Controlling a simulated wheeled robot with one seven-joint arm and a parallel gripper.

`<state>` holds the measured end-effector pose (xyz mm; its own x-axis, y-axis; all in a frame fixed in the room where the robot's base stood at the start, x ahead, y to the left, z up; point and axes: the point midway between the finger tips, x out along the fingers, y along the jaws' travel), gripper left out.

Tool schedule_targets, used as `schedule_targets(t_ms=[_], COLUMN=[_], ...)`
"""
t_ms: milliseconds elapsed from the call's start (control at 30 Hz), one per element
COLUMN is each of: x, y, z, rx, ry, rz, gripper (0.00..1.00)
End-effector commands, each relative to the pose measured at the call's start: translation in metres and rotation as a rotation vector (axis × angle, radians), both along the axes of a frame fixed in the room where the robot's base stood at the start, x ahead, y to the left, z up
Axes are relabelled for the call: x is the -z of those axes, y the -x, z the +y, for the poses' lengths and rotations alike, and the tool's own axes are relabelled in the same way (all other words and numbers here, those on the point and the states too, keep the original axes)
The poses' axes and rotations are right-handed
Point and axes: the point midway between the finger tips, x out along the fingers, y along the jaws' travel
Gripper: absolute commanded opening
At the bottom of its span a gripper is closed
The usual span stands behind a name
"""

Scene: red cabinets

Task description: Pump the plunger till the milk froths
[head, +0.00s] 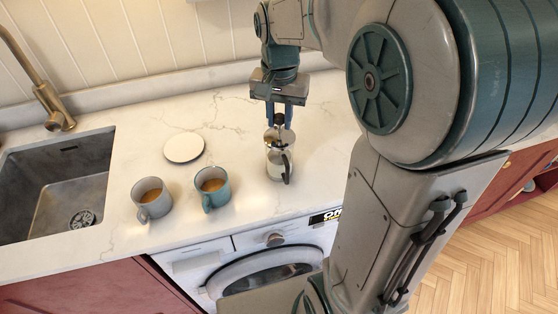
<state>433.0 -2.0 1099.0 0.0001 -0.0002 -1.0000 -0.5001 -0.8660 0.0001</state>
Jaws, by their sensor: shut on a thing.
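A small glass frother jug (279,166) with a dark handle stands upright on the white marble counter. A metal lid (279,136) with the plunger sits at its top. My gripper (279,117) points straight down above the jug and is shut on the plunger's top. The plunger's rod is short and partly hidden by the fingers. Pale milk seems to show in the jug, but I cannot tell whether it has froth. A grey mug (151,199) and a teal mug (212,188), both with brown coffee, stand to the left.
A round white disc (184,147) lies behind the mugs. A sink (60,185) with a brass tap (50,100) is at the left. A washing machine (240,262) is under the counter's front edge. The counter around the jug is clear.

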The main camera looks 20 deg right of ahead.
Motion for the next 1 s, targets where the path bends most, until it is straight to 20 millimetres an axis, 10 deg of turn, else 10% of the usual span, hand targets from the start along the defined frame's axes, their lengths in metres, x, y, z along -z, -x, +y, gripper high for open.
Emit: schedule_targets(t_ms=[433,1000], x=[0.012,-0.039], y=[0.000,0.000], z=[0.000,0.000], rx=[0.000,0.000], ry=[0.000,0.000], rz=[0.000,0.000], gripper=[0.05,0.05])
